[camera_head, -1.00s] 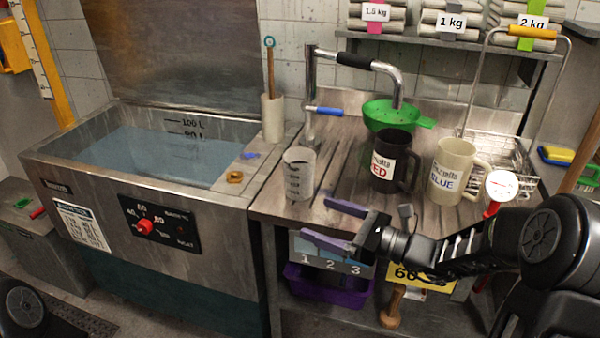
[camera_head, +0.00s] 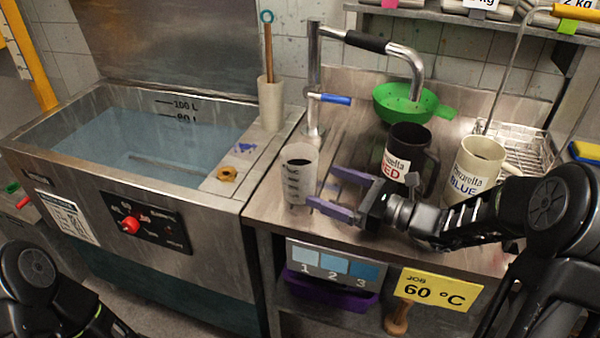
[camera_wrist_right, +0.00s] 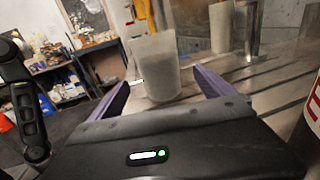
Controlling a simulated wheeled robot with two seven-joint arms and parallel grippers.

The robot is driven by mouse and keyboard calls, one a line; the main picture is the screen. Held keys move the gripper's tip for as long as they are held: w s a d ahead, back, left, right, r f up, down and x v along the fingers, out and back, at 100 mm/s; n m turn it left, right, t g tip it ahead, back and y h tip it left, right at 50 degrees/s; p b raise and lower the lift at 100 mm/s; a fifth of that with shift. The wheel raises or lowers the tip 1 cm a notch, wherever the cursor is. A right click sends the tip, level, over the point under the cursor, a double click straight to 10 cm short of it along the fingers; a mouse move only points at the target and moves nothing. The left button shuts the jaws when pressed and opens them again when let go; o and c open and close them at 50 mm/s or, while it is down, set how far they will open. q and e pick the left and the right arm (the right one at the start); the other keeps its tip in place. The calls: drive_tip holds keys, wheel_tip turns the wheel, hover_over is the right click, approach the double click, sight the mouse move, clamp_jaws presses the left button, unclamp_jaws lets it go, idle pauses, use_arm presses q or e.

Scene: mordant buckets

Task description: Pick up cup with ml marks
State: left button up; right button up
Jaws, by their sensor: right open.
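The cup with ml marks (camera_head: 298,178) is translucent white with dark marks and stands upright at the left front of the steel counter. My right gripper (camera_head: 322,190) is open just right of the cup, its two purple fingers pointing at it. In the right wrist view the cup (camera_wrist_right: 155,70) stands ahead, beyond and between the fingertips (camera_wrist_right: 158,80). I cannot see a finger touching it. My left gripper is out of view; only part of my left arm shows at the lower left.
A black RED mug (camera_head: 404,150) and a cream BLUE mug (camera_head: 468,175) stand right of the gripper, close to my right arm. A green strainer (camera_head: 408,103) sits behind under the tap. A water tank (camera_head: 215,195) adjoins left, with a brass nut (camera_head: 228,174) on its ledge.

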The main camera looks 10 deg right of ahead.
sight(299, 177)
drive_tip(key=shift+x, duration=1.25)
drive_tip(key=shift+a, duration=0.1)
drive_tip(key=p+x, duration=0.1)
drive_tip(key=x, duration=0.4)
drive_tip(key=shift+a+f, duration=0.15)
drive_tip(key=c, duration=1.9)
drive_tip(key=shift+r, duration=0.3)
